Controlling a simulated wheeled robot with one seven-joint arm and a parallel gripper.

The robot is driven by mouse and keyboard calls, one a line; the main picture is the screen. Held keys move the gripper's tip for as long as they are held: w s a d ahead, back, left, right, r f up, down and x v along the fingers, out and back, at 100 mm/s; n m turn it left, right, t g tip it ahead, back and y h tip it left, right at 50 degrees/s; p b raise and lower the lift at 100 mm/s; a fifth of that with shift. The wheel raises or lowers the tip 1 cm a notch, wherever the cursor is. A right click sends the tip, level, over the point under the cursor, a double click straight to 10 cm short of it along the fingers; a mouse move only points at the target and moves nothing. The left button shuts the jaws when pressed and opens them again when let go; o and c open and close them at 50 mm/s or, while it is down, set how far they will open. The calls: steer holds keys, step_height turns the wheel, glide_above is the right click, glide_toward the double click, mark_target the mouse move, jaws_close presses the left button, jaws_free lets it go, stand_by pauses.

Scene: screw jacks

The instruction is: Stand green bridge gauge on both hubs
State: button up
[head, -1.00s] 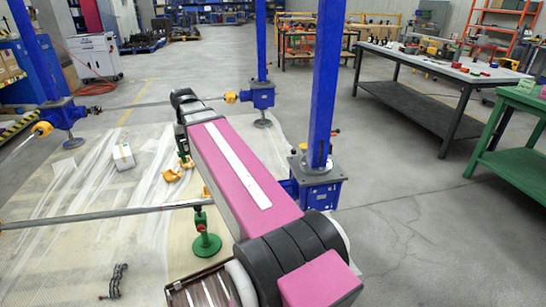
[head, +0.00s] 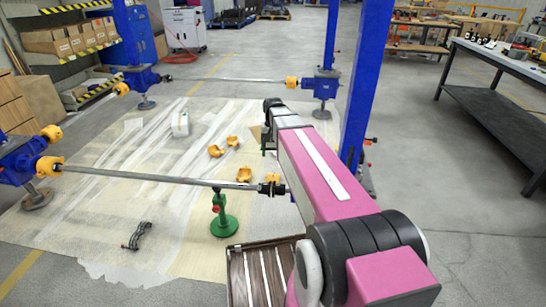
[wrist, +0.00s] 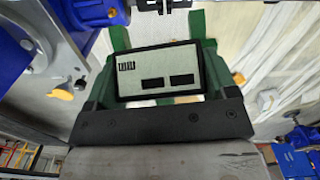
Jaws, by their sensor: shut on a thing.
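The green bridge gauge (wrist: 157,72) fills the middle of the wrist view, with a pale display panel framed in black. Its two green legs point to the top of that view. My gripper (wrist: 160,98) is shut on it, and the black bar behind it hides its lower part. In the head view, my gripper (head: 267,141) is small at the far end of my pink arm, and the gauge is hard to make out there. Dark hubs (head: 268,188) sit at the right end of the near shaft, below my gripper. My arm partly hides the area beyond them.
A green stand (head: 223,217) is under the near shaft (head: 165,179). Yellow cover pieces (head: 232,141), a white box (head: 180,125) and a black chain-like part (head: 138,235) lie on the sheeted floor. A blue jack post (head: 366,85) rises close to my arm's right.

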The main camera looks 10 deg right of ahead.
step_height(320, 180, down, 9)
steer(key=w+m, duration=0.1)
steer(key=w, duration=0.1)
steer(key=shift+w, duration=0.35)
step_height(320, 180, down, 12)
stand_by(1.1)
steer(key=shift+f, duration=0.45)
stand_by(0.9)
steer(key=o, duration=1.1)
steer(key=shift+c, duration=0.2)
step_height(320, 180, up, 11)
steer(key=shift+s+f, duration=0.1)
